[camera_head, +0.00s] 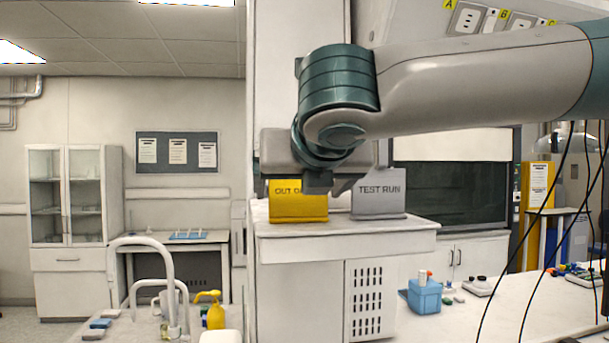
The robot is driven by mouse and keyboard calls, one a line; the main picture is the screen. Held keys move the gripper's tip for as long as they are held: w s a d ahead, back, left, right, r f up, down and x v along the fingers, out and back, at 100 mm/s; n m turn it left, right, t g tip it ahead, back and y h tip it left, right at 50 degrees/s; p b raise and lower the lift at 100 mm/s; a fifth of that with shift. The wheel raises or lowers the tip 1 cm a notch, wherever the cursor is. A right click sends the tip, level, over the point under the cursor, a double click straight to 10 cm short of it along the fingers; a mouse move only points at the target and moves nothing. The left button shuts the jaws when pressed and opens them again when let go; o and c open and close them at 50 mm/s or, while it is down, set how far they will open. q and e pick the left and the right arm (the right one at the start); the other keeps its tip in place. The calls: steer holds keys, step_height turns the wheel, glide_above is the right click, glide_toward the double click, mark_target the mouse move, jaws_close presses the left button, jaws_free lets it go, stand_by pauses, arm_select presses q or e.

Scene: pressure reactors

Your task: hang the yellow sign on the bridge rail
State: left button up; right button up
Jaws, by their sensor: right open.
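The yellow sign (298,208) stands on top of the white cabinet (345,228) in the middle of the view. Its lettering is partly hidden by my right gripper (312,187), which hangs from the arm that comes in from the right. The gripper is open and overlaps the sign's top edge in the picture. I cannot tell whether it touches the sign. The fingertips are dark and hard to make out. My left gripper is not in view. I cannot make out a bridge rail.
A grey TEST RUN sign (380,202) stands just right of the yellow one. A blue caddy (425,296) sits on the bench at right. A tap (168,270) and a yellow bottle (214,312) are at lower left. Dark cables hang at far right.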

steer(key=shift+x, duration=0.8)
steer(key=c, duration=0.6)
steer(key=shift+r, duration=0.1)
steer(key=shift+r+p, duration=1.15)
steer(key=shift+p, duration=0.4)
steer(key=shift+s, duration=0.1)
steer(key=s, duration=0.4)
steer(key=s+d, duration=0.1)
steer(key=s, duration=0.2)
steer(key=s+d, duration=0.1)
steer(key=s, duration=0.3)
steer(key=shift+s, duration=0.35)
